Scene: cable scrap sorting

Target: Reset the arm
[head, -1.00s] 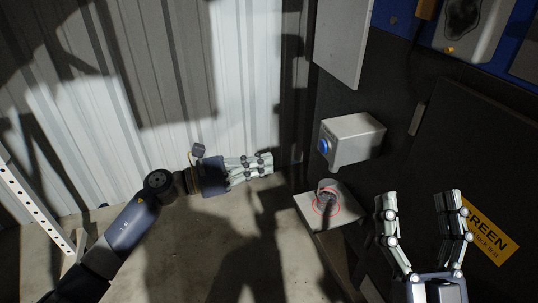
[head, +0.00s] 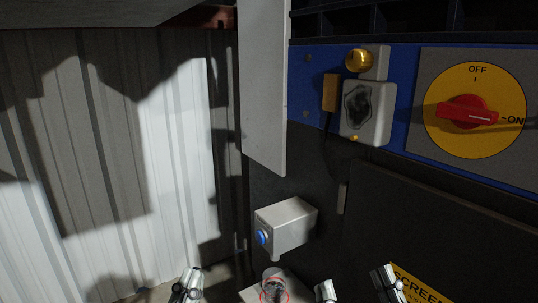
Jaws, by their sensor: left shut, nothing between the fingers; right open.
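My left gripper (head: 187,285) is cut off by the bottom edge, left of centre, in front of the corrugated wall. Its fingers are shut and empty, and its arm is out of the picture. My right gripper (head: 357,288) shows only its fingertips at the bottom edge, right of centre. Its two sides are spread wide with nothing seen between them. The palm and wrist are hidden below the frame. Neither gripper visibly touches anything.
A grey box (head: 290,226) with a blue button (head: 262,237) juts from the dark machine front. A small ledge part with a red ring (head: 274,291) is below it. A red rotary switch (head: 467,111) sits upper right. A grey panel (head: 263,95) hangs left.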

